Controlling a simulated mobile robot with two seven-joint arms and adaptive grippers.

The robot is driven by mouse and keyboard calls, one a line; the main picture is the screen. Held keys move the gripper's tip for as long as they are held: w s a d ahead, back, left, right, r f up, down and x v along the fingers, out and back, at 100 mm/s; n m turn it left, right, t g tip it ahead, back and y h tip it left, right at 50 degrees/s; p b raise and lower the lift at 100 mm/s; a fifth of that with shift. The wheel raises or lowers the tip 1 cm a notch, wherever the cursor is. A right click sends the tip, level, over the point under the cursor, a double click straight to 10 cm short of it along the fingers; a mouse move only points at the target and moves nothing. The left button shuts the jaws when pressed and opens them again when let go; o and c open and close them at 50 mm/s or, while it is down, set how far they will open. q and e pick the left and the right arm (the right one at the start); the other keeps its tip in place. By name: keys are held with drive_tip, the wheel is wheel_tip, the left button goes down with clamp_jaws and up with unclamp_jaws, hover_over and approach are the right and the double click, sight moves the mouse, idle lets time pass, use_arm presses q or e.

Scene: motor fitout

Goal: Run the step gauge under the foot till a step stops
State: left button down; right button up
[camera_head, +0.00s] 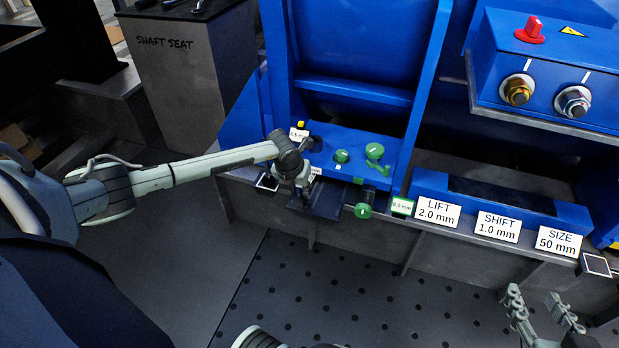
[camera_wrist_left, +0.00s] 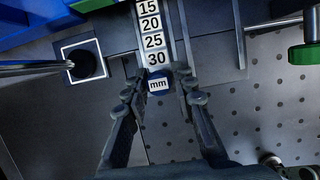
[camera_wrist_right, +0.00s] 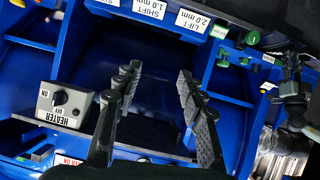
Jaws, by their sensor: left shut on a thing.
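The step gauge is a narrow strip with plates reading 15, 20, 25 and 30 (camera_wrist_left: 153,42) in the left wrist view, ending in a blue block marked "mm" (camera_wrist_left: 158,86). My left gripper (camera_wrist_left: 160,92) is shut on that end block; it also shows in the head view (camera_head: 301,193) at the left end of the blue foot (camera_head: 325,139). The strip runs away from my fingers toward the foot; its far part is out of the wrist picture. Contact between a step and the foot is hidden. My right gripper (camera_head: 541,306) is open and empty at lower right.
Green bolts (camera_head: 375,151) stand on the foot, and a green knob (camera_head: 363,210) hangs at its front. Cards for LIFT (camera_head: 437,212), SHIFT (camera_head: 497,227) and SIZE (camera_head: 558,240) line the ledge. A heater switch box (camera_wrist_right: 67,105) shows in the right wrist view.

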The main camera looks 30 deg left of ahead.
use_arm(q)
drive_tip(key=shift+s+d+p, duration=0.15)
drive_tip(key=shift+s+p, duration=0.2)
drive_tip(key=shift+s, duration=0.3)
drive_tip(key=shift+s+d+p, duration=0.15)
drive_tip(key=shift+s+p, duration=0.2)
drive_tip(key=shift+s, duration=0.15)
use_arm(e)
drive_tip(key=shift+s+d+f+m+g+h+p, duration=0.8)
drive_tip(key=shift+s+d+f+g+h, duration=1.1)
drive_tip(key=shift+s+d+f+g, duration=2.7)
use_arm(q)
drive_tip(key=s+d+p, duration=0.2)
drive_tip(key=s+p, duration=0.1)
drive_tip(key=s, duration=0.5)
use_arm(e)
wheel_tip(320, 180, down, 5)
drive_tip(key=s+d, duration=0.1)
drive_tip(key=d, duration=0.1)
drive_tip(key=shift+s+d+f, duration=0.15)
drive_tip(key=shift+s+f, duration=0.05)
drive_tip(key=shift+s, duration=0.1)
use_arm(q)
drive_tip(key=shift+w+r, duration=0.15)
drive_tip(key=shift+r, duration=0.1)
use_arm(e)
drive_tip(key=shift+r, duration=0.15)
